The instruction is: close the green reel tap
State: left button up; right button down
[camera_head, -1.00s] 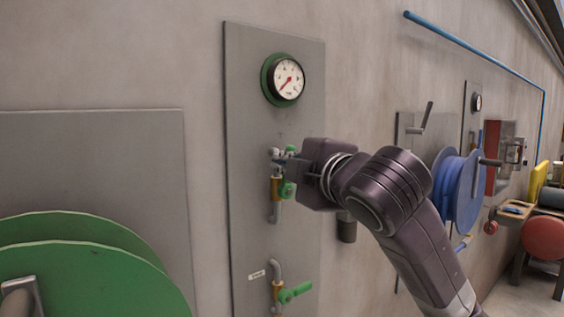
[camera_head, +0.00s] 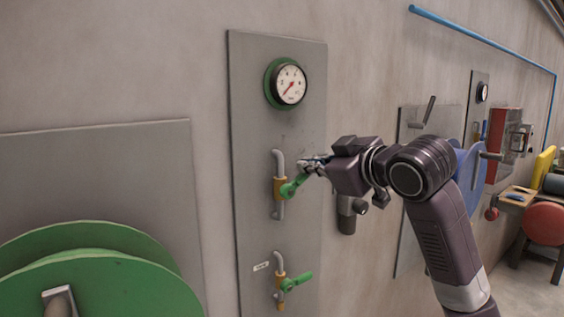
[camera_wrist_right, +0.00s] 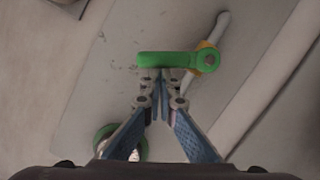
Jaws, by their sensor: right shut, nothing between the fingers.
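The upper tap on the tall grey panel has a brass body (camera_head: 279,189) on a grey vertical pipe. Its green lever handle (camera_head: 293,188) slants up and to the right, across the pipe line. In the right wrist view the green handle (camera_wrist_right: 170,60) lies level, its pivot end at the right. My right gripper (camera_head: 306,167) is shut and empty. A second tap with a green handle (camera_head: 297,282) sits lower, beside a small unreadable label. My left gripper is not in view.
A green-ringed gauge (camera_head: 290,84) is above the taps. A large green reel (camera_head: 110,285) stands at lower left. A blue reel (camera_head: 470,172) is farther right along the wall.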

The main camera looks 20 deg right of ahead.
aim_at(312, 175)
jog(key=shift+w+d+f+m+g+y+p, duration=0.15)
jog(key=shift+d+f+m+y+p, duration=0.2)
jog(key=shift+m, duration=0.4)
jog(key=shift+w+d+f+m+g+y+p, duration=0.1)
jog(key=shift+d+f+m+g+y, duration=0.1)
jog(key=shift+d+f+m, duration=0.45)
jog(key=shift+w+d+f+m+g+y+p, duration=0.15)
jog(key=shift+f+m+y+p, duration=0.15)
jog(key=shift+m, duration=0.6)
jog(key=shift+f, duration=0.1)
